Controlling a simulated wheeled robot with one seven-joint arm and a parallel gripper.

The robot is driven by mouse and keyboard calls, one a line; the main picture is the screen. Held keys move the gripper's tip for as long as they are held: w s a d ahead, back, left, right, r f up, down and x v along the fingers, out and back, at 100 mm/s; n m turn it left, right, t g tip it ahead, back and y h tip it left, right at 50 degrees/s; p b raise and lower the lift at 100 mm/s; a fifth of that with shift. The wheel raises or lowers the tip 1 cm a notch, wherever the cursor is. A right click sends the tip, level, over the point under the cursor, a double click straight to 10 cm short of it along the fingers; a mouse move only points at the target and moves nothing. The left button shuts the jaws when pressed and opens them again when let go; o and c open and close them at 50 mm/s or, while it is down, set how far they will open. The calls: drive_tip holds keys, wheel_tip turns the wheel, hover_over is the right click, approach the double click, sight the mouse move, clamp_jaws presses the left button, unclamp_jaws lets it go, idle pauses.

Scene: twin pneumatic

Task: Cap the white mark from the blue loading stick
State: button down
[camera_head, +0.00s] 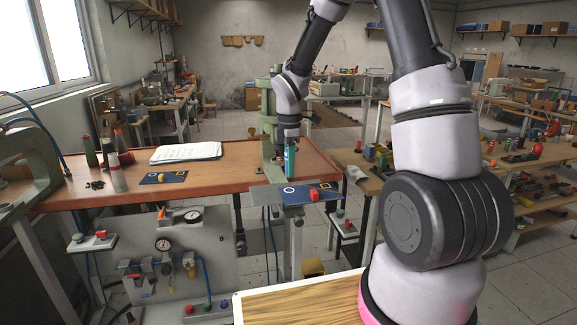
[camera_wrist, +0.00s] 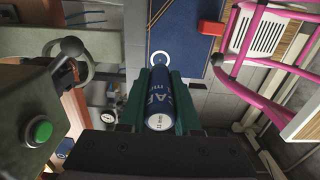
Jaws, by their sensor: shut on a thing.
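My gripper (camera_head: 290,170) hangs above the blue plate (camera_head: 268,197) on a small stand at the table's front edge. Its green fingers (camera_wrist: 160,78) are shut on a blue stick with white lettering and a white end (camera_wrist: 159,122). In the head view the stick is hard to separate from the fingers. The white ring mark (camera_head: 289,190) lies on the plate, just below the fingertips. In the wrist view the ring (camera_wrist: 161,57) shows just beyond the stick's far end, partly hidden. I cannot tell whether the stick touches the plate.
A red knob (camera_head: 314,195) stands on the plate right of the ring. A green machine column (camera_head: 268,115) rises close behind my gripper.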

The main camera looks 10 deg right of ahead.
sight(290, 190)
drive_tip(key=shift+f, duration=2)
drive_tip(key=shift+f, duration=0.5)
idle(0.5)
drive_tip(key=shift+r, duration=0.1)
drive_tip(key=shift+r, duration=2.95)
